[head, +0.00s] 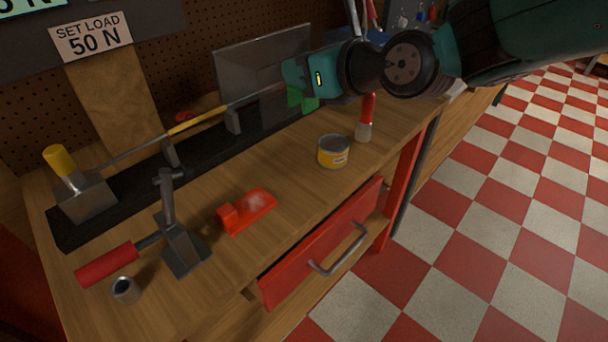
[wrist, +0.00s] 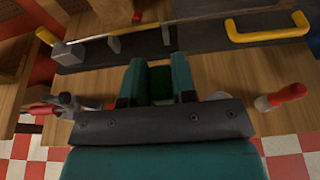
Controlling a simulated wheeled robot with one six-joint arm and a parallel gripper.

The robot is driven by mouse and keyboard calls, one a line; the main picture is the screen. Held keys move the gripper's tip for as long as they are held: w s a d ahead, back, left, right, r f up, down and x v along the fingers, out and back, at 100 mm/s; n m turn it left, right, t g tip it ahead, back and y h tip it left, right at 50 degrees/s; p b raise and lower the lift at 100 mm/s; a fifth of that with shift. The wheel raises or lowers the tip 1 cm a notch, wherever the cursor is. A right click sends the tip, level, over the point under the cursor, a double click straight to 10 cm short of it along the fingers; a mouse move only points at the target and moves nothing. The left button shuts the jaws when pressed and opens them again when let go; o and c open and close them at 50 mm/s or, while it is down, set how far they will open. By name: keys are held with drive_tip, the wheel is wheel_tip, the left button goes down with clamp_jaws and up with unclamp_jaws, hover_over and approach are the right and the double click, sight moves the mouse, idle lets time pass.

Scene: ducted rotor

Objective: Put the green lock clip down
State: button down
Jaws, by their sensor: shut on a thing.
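The green lock clip (head: 297,99) is at the end of my gripper (head: 294,88), above the back of the workbench in the head view. In the wrist view the green lock clip (wrist: 160,82) sits between the two teal fingers of my gripper (wrist: 158,82). The gripper is shut on it. The clip is partly hidden by the fingers, and I cannot tell whether it touches the dark base rail (head: 82,217) behind it.
A thin rod with a yellow section (head: 197,122) runs above the rail. The front middle is fairly clear.

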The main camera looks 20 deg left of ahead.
wheel_tip(320, 180, down, 18)
drive_tip(key=shift+f, duration=0.15)
drive_tip(key=c, duration=0.9)
unclamp_jaws()
drive_tip(key=shift+c, duration=0.2)
drive_tip(key=shift+d, duration=0.15)
drive_tip(key=b+v, duration=0.2)
drive_tip(key=v, duration=1)
drive_tip(key=shift+b, duration=0.3)
drive_tip(key=shift+w, duration=0.1)
